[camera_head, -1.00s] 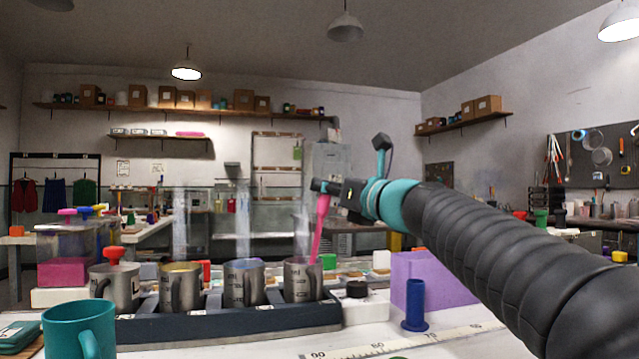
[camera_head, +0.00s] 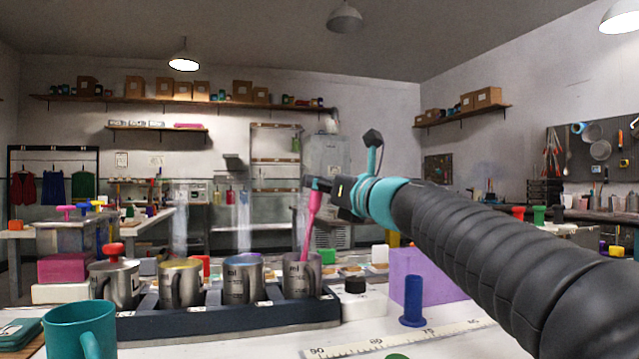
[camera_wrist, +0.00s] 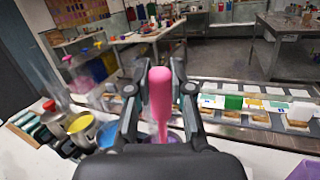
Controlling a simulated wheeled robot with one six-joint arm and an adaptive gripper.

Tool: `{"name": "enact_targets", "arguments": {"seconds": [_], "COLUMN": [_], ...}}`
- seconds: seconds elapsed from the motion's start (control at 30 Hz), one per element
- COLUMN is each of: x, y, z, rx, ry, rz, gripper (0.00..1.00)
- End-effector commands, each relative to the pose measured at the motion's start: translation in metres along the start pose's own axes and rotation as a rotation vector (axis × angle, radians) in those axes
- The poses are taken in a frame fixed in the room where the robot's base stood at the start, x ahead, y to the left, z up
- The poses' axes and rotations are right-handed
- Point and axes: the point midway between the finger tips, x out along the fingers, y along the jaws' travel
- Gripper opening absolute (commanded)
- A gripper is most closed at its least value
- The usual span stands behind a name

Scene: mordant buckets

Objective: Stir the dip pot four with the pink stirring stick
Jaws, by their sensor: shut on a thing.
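The pink stirring stick (camera_head: 311,212) is upright with a slight tilt, its lower end inside the mouth of the rightmost metal pot (camera_head: 301,283). That lower end is hidden by the pot wall. My gripper (camera_head: 318,184) is shut on the top of the stick, above the pot. In the wrist view the stick (camera_wrist: 160,98) stands between the two fingers (camera_wrist: 160,90). The other metal pots stand left of it in the same row: one with blue contents (camera_head: 242,282), one with yellow contents (camera_head: 181,285), and one with a red knob on top (camera_head: 115,285).
The pots stand in a dark rack (camera_head: 230,319). A teal mug (camera_head: 78,330) is at front left. A blue cylinder (camera_head: 412,300), a lilac box (camera_head: 440,276) and a black-capped white block (camera_head: 360,303) are to the right. A ruler (camera_head: 395,338) lies in front. Pale vapour rises above the pots.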

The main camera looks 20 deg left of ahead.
Motion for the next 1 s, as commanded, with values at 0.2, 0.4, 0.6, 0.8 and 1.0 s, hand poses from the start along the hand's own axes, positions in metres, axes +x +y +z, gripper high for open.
{"name": "enact_targets", "arguments": {"seconds": [0.2,0.4,0.6,0.8,1.0], "x": [0.000,0.000,0.000,0.000,0.001], "y": [0.000,0.000,0.000,0.000,0.000], "z": [0.002,0.017,0.031,0.046,0.062], "rx": [-0.001,-0.001,-0.003,-0.002,-0.003], "ry": [-0.001,-0.001,-0.001,-0.001,-0.001], "rz": [0.000,0.001,0.001,0.001,0.000], "gripper": [0.00,0.00,0.00,0.00,0.00]}}
